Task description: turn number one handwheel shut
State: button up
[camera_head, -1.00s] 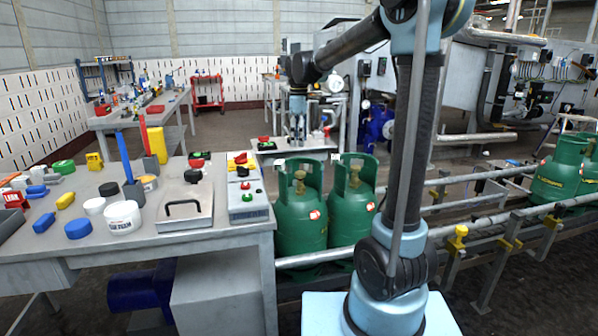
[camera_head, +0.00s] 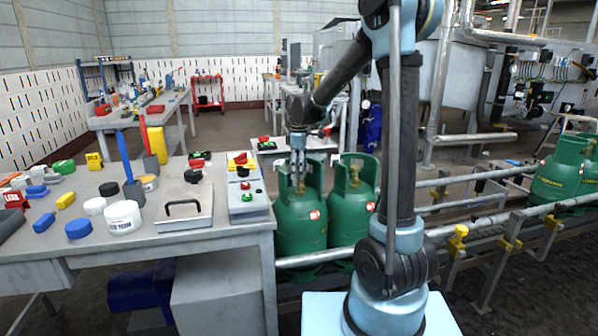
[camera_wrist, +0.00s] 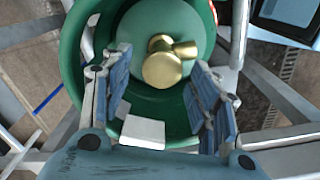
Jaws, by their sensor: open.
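Two green gas cylinders stand side by side at the conveyor, a left one (camera_head: 301,226) and a right one (camera_head: 351,212). My gripper (camera_head: 298,178) points down over the top of the left cylinder, at its collar. In the wrist view my gripper (camera_wrist: 160,105) is open, with one finger on each side of the view. The brass valve (camera_wrist: 166,60) of that cylinder, with its round knob, shows ahead of and between the fingers, inside the green collar (camera_wrist: 78,45). I cannot tell whether the fingertips touch anything. No number is readable on the handwheel.
A workbench (camera_head: 180,240) with loose parts, a white tub (camera_head: 123,217) and a grey control box (camera_head: 248,200) stands left of the cylinders. Conveyor rails (camera_head: 470,228) run to the right, towards more green cylinders (camera_head: 560,172).

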jog(key=c, duration=1.1)
jog(key=shift+o, duration=0.2)
jog(key=shift+m, duration=0.3)
jog(key=m, duration=0.4)
jog(key=shift+w, duration=0.15)
jog(key=m, duration=0.5)
jog(key=shift+w+d, duration=0.1)
jog(key=shift+d, duration=0.05)
jog(key=m, duration=0.6)
jog(key=shift+d, duration=0.1)
jog(key=m, duration=0.6)
jog(key=shift+d+m, duration=0.15)
jog(key=shift+m, duration=0.55)
